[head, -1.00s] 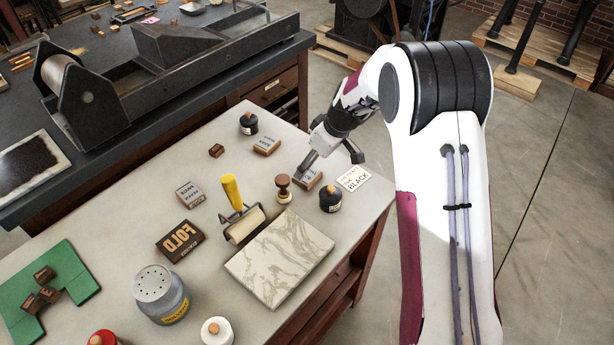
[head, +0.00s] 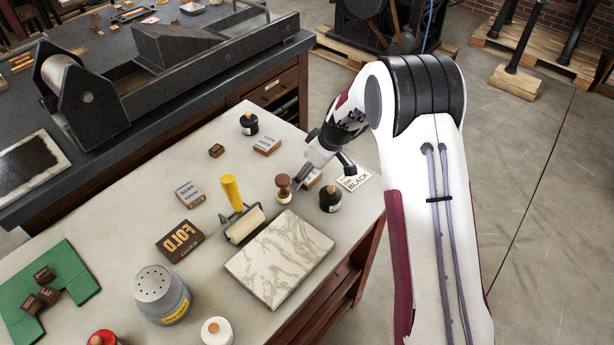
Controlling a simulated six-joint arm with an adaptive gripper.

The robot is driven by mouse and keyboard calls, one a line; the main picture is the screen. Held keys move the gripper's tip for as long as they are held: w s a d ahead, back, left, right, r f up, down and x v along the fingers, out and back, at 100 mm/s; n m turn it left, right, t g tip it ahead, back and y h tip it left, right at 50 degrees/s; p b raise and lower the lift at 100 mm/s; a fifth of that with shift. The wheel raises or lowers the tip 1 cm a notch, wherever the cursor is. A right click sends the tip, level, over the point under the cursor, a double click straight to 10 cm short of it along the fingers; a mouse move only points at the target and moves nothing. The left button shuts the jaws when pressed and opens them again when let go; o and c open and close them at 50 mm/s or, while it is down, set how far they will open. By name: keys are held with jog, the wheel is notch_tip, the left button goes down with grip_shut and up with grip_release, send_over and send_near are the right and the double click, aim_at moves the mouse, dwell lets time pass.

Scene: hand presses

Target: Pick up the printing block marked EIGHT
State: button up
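Several printing blocks lie on the pale table. One block (head: 314,180), mostly hidden by my gripper, lies between the stamp and the BLACK card; I cannot read its marking. Another block with a light top (head: 267,145) lies farther back, and one (head: 190,193) lies at the left of the table; their small lettering is not clear. I cannot tell which is EIGHT. My gripper (head: 323,177) is open, its fingers spread wide over the partly hidden block. I cannot tell whether it touches the block.
A wooden-handled stamp (head: 283,187) stands close to my gripper's left finger. A dark ink bottle (head: 330,198) and a card marked BLACK (head: 353,178) are at its right. A yellow-handled roller (head: 240,212) and a marbled slab (head: 279,258) lie nearer. Another bottle (head: 249,123) stands behind.

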jog(key=c, duration=1.2)
jog(key=shift+c, duration=0.2)
jog(key=shift+r, duration=0.15)
notch_tip(320, 180, up, 10)
dwell(0.3)
